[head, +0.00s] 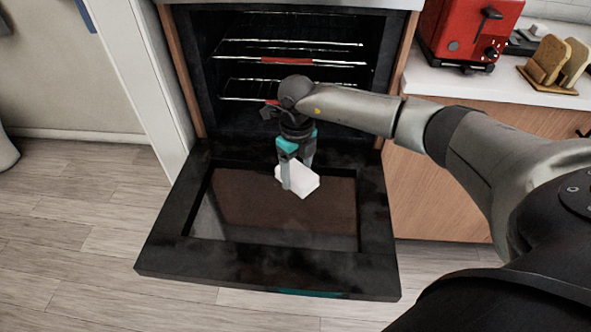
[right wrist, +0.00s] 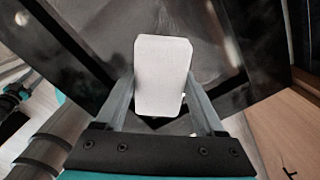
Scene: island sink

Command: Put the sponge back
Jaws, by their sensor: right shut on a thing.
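A small white block, which I take for the sponge (head: 303,181), is between the fingers of my right gripper (head: 298,176), over the open oven door (head: 270,256). In the right wrist view the sponge (right wrist: 161,75) is a pale slab with cut corners, and the two fingers of my right gripper (right wrist: 162,102) are shut on its sides. I cannot tell whether the sponge touches the door's glass. My left gripper is not in view.
The oven (head: 290,25) stands open with racks inside, and its lowered door shows dark smudges. A red toaster (head: 466,30) and a wooden holder with toast slices (head: 556,62) stand on the white counter at the right.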

